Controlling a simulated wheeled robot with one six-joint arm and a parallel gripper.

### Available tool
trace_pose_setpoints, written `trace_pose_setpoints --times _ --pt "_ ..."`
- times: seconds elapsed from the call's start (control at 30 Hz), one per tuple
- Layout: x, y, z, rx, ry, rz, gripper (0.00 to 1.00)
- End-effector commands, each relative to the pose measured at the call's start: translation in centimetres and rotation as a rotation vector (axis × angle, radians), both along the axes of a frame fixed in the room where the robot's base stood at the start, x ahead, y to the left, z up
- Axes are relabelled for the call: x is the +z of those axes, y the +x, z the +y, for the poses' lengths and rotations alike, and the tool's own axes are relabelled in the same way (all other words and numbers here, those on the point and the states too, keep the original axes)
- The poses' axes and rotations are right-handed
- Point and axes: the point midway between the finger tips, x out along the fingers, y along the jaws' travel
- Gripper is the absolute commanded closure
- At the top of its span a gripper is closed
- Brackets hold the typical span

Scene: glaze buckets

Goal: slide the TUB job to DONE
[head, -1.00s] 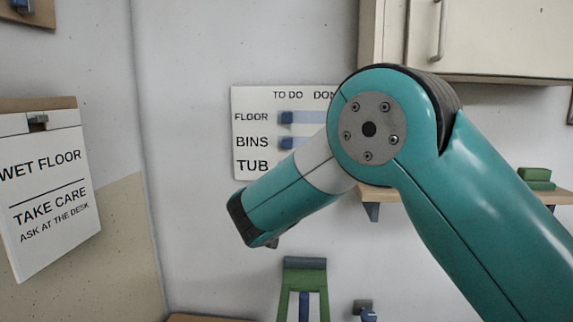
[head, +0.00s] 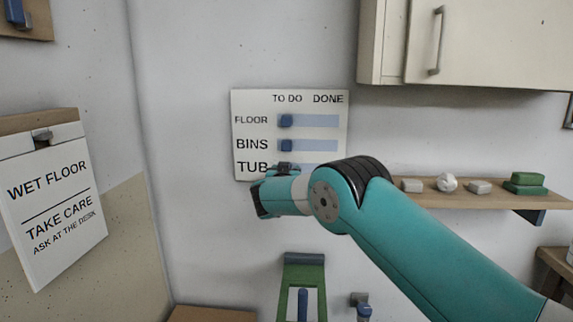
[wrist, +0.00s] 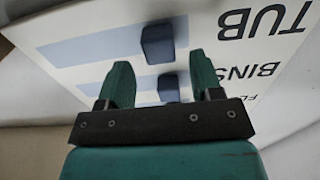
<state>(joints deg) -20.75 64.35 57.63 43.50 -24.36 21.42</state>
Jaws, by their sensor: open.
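The job board (head: 241,104) hangs on the wall with rows FLOOR, BINS and TUB under TO DO and DONE. In the wrist view, the blue TUB knob (wrist: 157,44) sits at the TO DO end of its pale blue slot (wrist: 92,46). My gripper (wrist: 160,78) is open, its two green fingers apart and empty. The TUB knob shows just beyond the fingertips, between their lines. In the head view, my gripper covers the lower left of the board, and I cannot clearly make out the TUB knob there.
The FLOOR knob (head: 286,120) and BINS knob (head: 287,145) are at their TO DO ends. A shelf (head: 430,197) with small items is to the right, below a cabinet (head: 480,40). A WET FLOOR sign (head: 52,210) hangs at left. A green stand (head: 304,275) is below.

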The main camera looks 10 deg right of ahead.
Motion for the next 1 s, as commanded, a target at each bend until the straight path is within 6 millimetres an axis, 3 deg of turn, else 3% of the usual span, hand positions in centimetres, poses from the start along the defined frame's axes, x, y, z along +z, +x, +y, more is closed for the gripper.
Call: trace_pose_setpoints --times 0.2,0.57,0.6,0.83,0.87,1.0 --pt "0.0 1.7 -0.5 0.001 0.000 0.000 0.40" --pt "0.0 2.0 -0.6 0.002 -0.001 0.000 0.40" --pt "0.0 2.0 -0.6 0.002 -0.001 0.000 0.43" --pt "0.0 2.0 -0.6 0.002 -0.001 0.000 0.96" --pt "0.0 2.0 -0.6 0.002 -0.001 0.000 1.00" --pt "-0.1 1.9 -0.4 0.006 -0.001 0.000 1.00"
